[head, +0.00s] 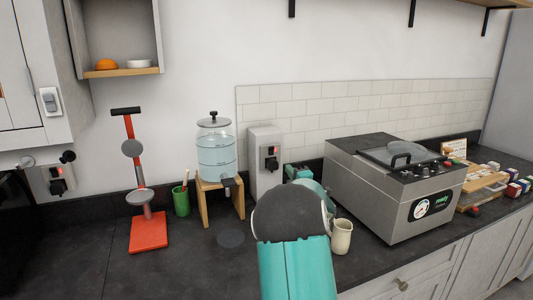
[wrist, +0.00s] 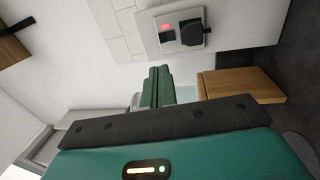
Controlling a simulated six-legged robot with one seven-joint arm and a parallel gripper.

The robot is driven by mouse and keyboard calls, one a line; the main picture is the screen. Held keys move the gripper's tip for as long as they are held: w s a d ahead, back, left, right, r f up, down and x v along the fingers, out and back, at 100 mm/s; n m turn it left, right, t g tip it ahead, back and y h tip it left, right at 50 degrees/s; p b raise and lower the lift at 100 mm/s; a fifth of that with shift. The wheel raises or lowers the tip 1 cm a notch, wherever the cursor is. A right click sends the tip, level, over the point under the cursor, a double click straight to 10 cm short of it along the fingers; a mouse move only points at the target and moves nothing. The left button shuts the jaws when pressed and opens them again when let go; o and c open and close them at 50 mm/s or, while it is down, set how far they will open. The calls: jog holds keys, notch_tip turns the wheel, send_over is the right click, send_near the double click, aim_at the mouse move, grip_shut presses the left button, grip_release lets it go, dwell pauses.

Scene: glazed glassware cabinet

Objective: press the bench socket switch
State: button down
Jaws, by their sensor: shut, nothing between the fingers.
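A socket (head: 271,158) with a small red-lit switch and a black plug is on an upright pale panel (head: 256,182) at the back of the bench. In the wrist view the socket plate (wrist: 183,30) shows sideways, with the red switch (wrist: 166,27) beside the black plug (wrist: 191,33). My gripper (wrist: 159,72) has its green fingers together and empty. They point toward the panel, apart from the switch in the picture. In the head view my gripper (head: 299,172) is partly hidden by my arm, right of the socket. A second red-lit socket (head: 57,182) is on the left wall.
A water dispenser (head: 215,150) on a wooden stand (head: 205,204) is just left of the panel. A green cup (head: 181,201) and red stand (head: 148,231) are farther left. A cream jug (head: 341,237) and steel machine (head: 390,190) are to the right. The front-left worktop is clear.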

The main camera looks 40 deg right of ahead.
send_near(270, 146)
jog(key=x, duration=0.5)
jog(key=shift+d, duration=0.1)
jog(key=shift+w, duration=0.25)
jog(key=shift+d+r, duration=0.1)
dwell(0.4)
jog(key=shift+w+r, duration=0.1)
jog(key=shift+w, duration=0.1)
jog(key=shift+s, duration=0.1)
